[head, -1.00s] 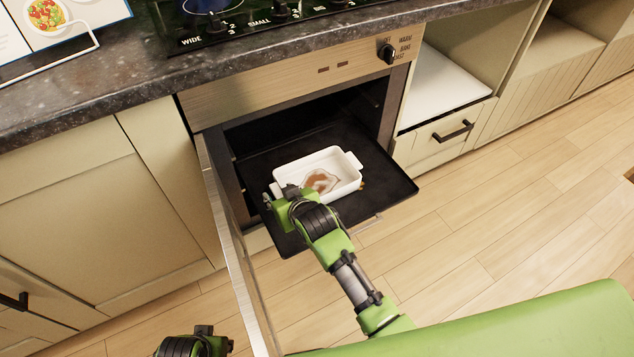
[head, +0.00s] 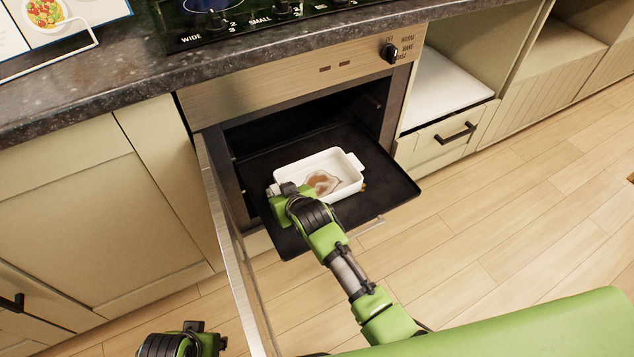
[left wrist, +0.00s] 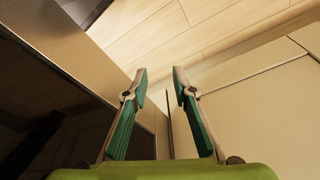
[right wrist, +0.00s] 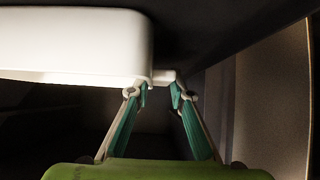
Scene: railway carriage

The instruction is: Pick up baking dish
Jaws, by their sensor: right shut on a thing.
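The white rectangular baking dish (head: 340,172) has brown and whitish contents and small side handles. It is over the dark oven tray (head: 390,185), which is pulled partway out of the open oven. My right gripper (head: 280,192) is at the dish's left end. In the right wrist view, its fingers (right wrist: 160,90) are closed on the small handle of the dish (right wrist: 80,45). I cannot tell whether the dish touches the tray. My left gripper (left wrist: 160,75) is open and empty, beside the oven door; only its wrist part shows at the bottom of the head view.
The oven door (head: 232,255) stands open on the left, close to my right arm. The dark countertop (head: 90,90) with the stove runs above. Cabinets (head: 80,190) are at left. The wooden floor (head: 480,230) is clear at right.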

